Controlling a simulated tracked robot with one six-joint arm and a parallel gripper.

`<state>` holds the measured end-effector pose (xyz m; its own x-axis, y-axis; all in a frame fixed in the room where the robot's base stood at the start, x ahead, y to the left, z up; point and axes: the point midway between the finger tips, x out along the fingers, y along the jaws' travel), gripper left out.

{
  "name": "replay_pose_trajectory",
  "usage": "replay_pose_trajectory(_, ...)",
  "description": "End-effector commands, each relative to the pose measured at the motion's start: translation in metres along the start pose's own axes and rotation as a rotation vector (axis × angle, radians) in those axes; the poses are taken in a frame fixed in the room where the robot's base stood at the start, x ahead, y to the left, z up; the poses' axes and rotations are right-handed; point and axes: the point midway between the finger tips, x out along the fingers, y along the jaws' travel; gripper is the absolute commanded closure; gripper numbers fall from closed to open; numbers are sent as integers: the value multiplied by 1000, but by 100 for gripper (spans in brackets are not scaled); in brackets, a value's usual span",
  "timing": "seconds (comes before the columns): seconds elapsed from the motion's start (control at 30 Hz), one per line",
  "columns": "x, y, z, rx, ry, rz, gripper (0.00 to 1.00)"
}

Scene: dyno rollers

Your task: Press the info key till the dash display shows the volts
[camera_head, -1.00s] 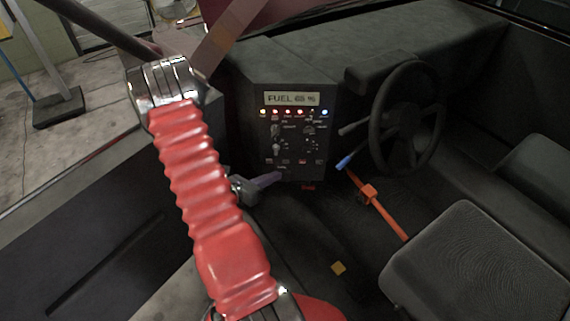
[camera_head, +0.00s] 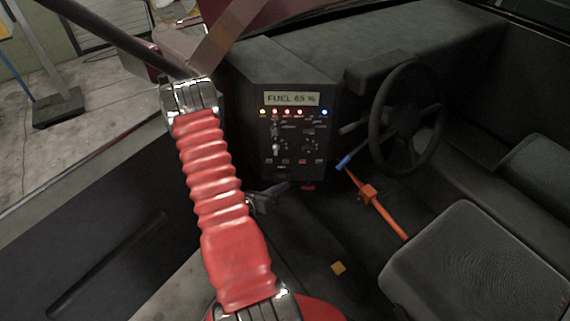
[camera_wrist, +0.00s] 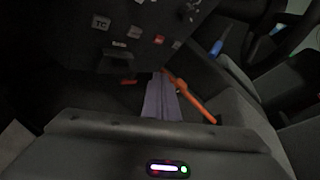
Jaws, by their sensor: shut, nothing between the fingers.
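The dash display (camera_head: 292,98) at the top of the dark panel reads "FUEL 65 %". Below it are a row of lamps, knobs and a row of small keys (camera_head: 285,161). In the wrist view the keys show at the top, one marked TC (camera_wrist: 101,22); the other labels are too small to read, so I cannot tell which is the info key. My gripper (camera_head: 284,187) is shut and empty, just below the panel's lower part. In the wrist view its grey-purple fingers (camera_wrist: 156,80) are together, below the keys; whether they touch anything is unclear.
A steering wheel (camera_head: 406,117) stands right of the panel. A seat (camera_head: 475,265) fills the lower right. The floor below the panel is dark.

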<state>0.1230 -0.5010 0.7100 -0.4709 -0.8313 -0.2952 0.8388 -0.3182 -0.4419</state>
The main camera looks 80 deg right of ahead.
Motion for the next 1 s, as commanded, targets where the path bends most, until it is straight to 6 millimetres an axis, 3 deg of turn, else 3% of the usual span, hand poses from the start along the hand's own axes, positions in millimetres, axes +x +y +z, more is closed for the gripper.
replay_pose_trajectory(0.6,44,31,32,2,0,-1,100)
replay_pose_trajectory(1.0,55,40,41,0,0,0,100)
